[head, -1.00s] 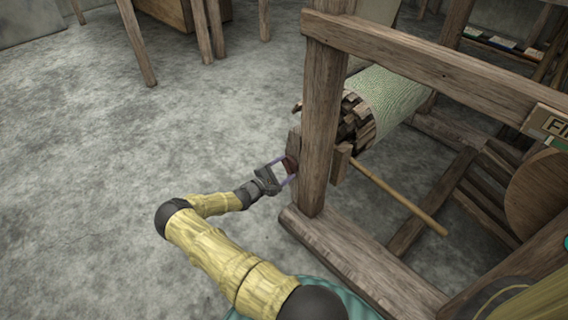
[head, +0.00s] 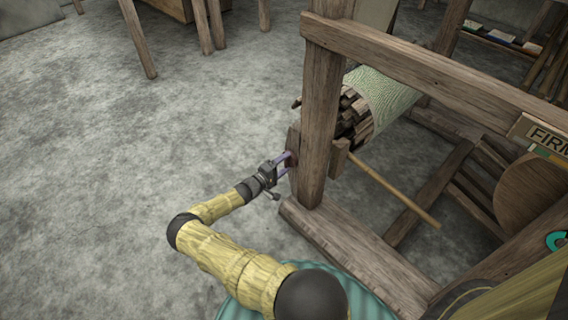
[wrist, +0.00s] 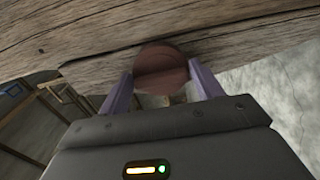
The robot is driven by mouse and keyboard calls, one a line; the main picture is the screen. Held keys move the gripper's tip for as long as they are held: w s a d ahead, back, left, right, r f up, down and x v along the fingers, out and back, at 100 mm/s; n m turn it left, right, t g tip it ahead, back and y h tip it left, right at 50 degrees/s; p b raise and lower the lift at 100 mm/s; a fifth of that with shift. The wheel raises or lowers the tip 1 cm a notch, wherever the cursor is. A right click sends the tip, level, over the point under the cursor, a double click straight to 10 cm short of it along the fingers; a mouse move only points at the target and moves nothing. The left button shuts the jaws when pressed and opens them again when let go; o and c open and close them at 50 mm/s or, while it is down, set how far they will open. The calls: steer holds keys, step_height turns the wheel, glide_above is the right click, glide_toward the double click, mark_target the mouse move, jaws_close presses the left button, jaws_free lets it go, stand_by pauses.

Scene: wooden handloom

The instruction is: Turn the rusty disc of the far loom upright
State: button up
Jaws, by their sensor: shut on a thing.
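The rusty disc (wrist: 160,68) is a small round reddish-brown piece on the side of the loom's wooden post (head: 319,120). In the wrist view it sits between the two purple fingers of my gripper (wrist: 161,84), which are shut on it, one at each side. A faint line crosses its face; I cannot tell which way up the disc is. In the head view my gripper (head: 288,163) meets the outer left side of the post, and its fingers mostly hide the disc there.
A cloth roll (head: 380,92) with wooden slats at its end lies behind the post. A thin wooden rod (head: 394,189) sticks out right of the post. A lower beam (head: 350,250) runs along the floor. The grey floor (head: 90,190) to the left is clear.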

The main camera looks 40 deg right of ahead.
steer(key=shift+f, duration=0.1)
stand_by(0.3)
steer(key=o, duration=0.9)
steer(key=shift+c, duration=0.2)
steer(key=shift+a, duration=0.55)
steer(key=s+a+p, duration=0.1)
steer(key=a, duration=1.5)
steer(key=shift+s, duration=0.25)
steer(key=shift+a, duration=0.1)
